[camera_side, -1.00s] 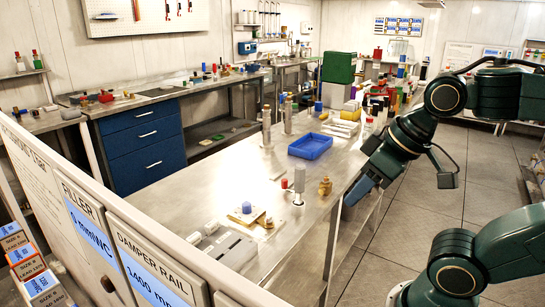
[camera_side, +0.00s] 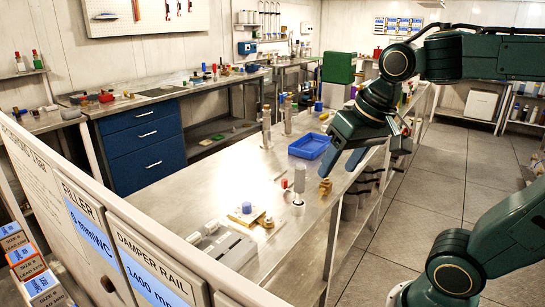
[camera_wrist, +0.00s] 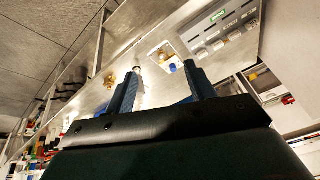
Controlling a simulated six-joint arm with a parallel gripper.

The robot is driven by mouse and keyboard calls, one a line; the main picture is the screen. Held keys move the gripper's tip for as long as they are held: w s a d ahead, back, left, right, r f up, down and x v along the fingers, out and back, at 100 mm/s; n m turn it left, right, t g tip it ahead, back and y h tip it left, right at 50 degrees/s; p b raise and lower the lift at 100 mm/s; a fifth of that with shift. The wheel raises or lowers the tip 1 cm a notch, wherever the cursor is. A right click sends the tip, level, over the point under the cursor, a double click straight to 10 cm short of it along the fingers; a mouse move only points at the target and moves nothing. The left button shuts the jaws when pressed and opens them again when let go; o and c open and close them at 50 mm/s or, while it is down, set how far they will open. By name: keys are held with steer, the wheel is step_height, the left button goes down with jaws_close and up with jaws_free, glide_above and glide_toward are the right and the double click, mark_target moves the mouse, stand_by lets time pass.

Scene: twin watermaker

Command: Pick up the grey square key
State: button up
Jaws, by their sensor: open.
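My gripper (camera_side: 368,155) hangs open and empty above the right edge of the steel bench. Its two blue fingers are apart in the wrist view (camera_wrist: 161,72). A grey upright piece (camera_side: 299,179) on a pale round base stands on the bench, left of and below the gripper; it may be the grey square key, but its square shape is too small to confirm. A brass fitting (camera_side: 325,187) stands right beside it and also shows in the wrist view (camera_wrist: 109,79), left of the fingers.
A blue tray (camera_side: 309,146) lies behind the grey piece. A red-topped piece (camera_side: 284,183) stands close to its left. A plate with a blue knob (camera_side: 246,208) and a grey panel box (camera_side: 229,248) sit nearer the front.

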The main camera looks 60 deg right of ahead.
steer(key=w+d+m+g, duration=0.1)
steer(key=w+d+m, duration=0.2)
steer(key=w+m, duration=0.2)
steer(key=m+g, duration=0.3)
steer(key=m, duration=1.1)
glide_above(301, 166)
steer(key=f, duration=0.4)
steer(key=shift+s+a+f, duration=0.2)
steer(key=shift+s+f, duration=0.05)
steer(key=shift+f, duration=0.1)
steer(key=shift+w+d+f, duration=0.2)
steer(key=shift+d+f, duration=0.05)
steer(key=shift+d, duration=0.15)
steer(key=shift+f, duration=4.25)
steer(key=shift+f, duration=0.15)
steer(key=shift+w+f, duration=0.15)
steer(key=shift+f, duration=1.1)
steer(key=shift+w+f, duration=0.1)
steer(key=shift+f, duration=1.15)
